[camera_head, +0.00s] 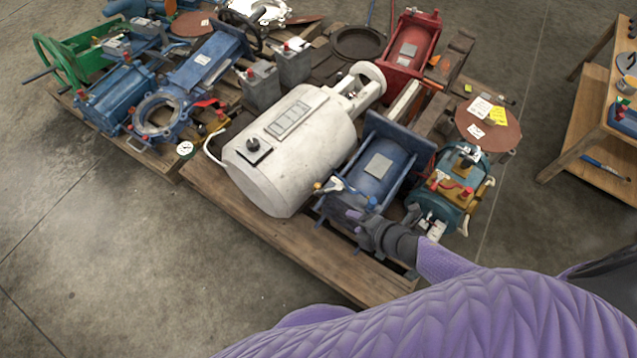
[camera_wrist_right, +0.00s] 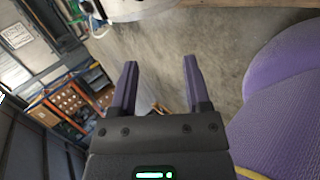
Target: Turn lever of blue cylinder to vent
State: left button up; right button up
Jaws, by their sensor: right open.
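The blue cylinder (camera_head: 375,180) lies on the pallet between end plates with tie rods, a pale label on its side. At its near end is a small valve fitting with a silver-and-dark lever (camera_head: 343,186), a yellow-orange knob at its left and a blue knob at its right. My right gripper (camera_head: 356,216) is just in front of this near end, slightly below the lever. In the right wrist view its two purple fingers (camera_wrist_right: 159,72) are apart with nothing between them. Whether a finger touches the fitting cannot be told. My left gripper is not in view.
A large white tank (camera_head: 290,145) lies close left of the blue cylinder. A teal machine with red and yellow parts (camera_head: 450,185) stands close right. The wooden pallet edge (camera_head: 300,245) runs below, with bare floor in front. A wooden table (camera_head: 590,110) is at the right.

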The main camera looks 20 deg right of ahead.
jog(key=w+a+n+y+b, duration=0.35)
jog(key=w+n, duration=0.35)
jog(key=n, duration=0.3)
jog(key=n+g+h+b, duration=0.3)
jog(key=n+g+b, duration=0.35)
jog(key=n, duration=1.45)
send_near(321, 192)
jog(key=b+x, duration=0.5)
jog(key=x, duration=0.3)
jog(key=shift+s+f+b, duration=0.1)
jog(key=shift+s+b, duration=0.05)
jog(key=shift+b, duration=0.25)
jog(key=shift+w+a+f, duration=0.2)
jog(key=shift+f, duration=0.2)
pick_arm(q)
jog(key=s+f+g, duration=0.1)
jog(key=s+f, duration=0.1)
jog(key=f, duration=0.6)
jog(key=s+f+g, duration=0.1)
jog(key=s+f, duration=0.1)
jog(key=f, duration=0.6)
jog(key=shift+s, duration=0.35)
pick_arm(e)
jog(key=shift+r, duration=0.1)
